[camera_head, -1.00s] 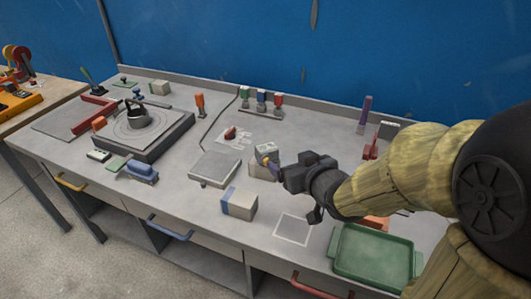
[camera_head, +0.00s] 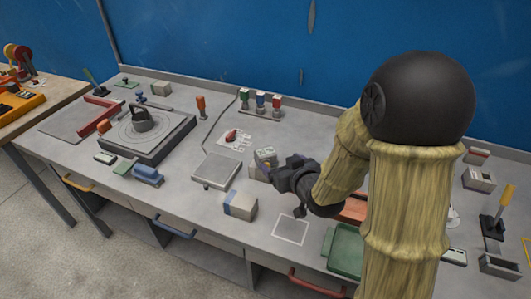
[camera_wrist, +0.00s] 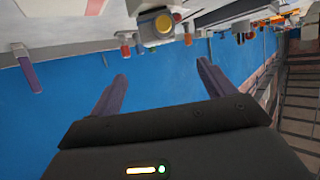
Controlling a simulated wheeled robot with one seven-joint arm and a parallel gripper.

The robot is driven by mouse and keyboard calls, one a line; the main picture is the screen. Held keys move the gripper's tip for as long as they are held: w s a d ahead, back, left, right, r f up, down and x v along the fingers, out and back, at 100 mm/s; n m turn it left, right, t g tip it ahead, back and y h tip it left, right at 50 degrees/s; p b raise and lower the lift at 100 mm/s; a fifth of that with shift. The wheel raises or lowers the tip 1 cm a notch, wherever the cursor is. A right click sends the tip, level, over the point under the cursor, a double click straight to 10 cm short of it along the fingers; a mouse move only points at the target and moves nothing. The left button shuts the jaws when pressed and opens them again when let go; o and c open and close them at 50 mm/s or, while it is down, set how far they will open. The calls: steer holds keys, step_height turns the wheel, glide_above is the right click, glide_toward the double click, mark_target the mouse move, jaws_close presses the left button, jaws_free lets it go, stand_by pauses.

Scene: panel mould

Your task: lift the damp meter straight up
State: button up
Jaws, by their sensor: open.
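A small pale grey block-shaped device (camera_head: 265,156) with a yellow-ringed round part stands on the bench. I take it for the damp meter, but cannot be sure. In the wrist view its grey body and round yellow part (camera_wrist: 157,27) show at the top, beyond the fingertips. My gripper (camera_head: 271,171) is low over the bench, just right of and in front of the device, with fingers pointing towards it. In the wrist view the two fingers (camera_wrist: 162,72) are spread and empty, with a clear gap to the device. My gripper hides part of the device's lower side in the head view.
A grey flat-topped unit (camera_head: 215,170) and a block with a blue band (camera_head: 240,205) stand left of my gripper. A white outlined square (camera_head: 290,229) is bare in front. A green tray (camera_head: 345,250) lies right. Several coloured handles (camera_head: 261,101) stand at the back.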

mark_target(267, 153)
steer(key=p+x, duration=0.1)
steer(key=x, duration=0.6)
steer(key=shift+w+a+f, duration=0.1)
steer(key=shift+w+f, duration=0.1)
steer(key=shift+w, duration=0.05)
steer(key=shift+f+p+x, duration=0.1)
steer(key=shift+p+x, duration=0.4)
steer(key=shift+x, duration=0.8)
steer(key=shift+f+p+x, duration=0.15)
steer(key=shift+p+x, duration=0.35)
steer(key=shift+x, duration=0.8)
steer(key=shift+s, duration=0.15)
steer(key=c, duration=1.4)
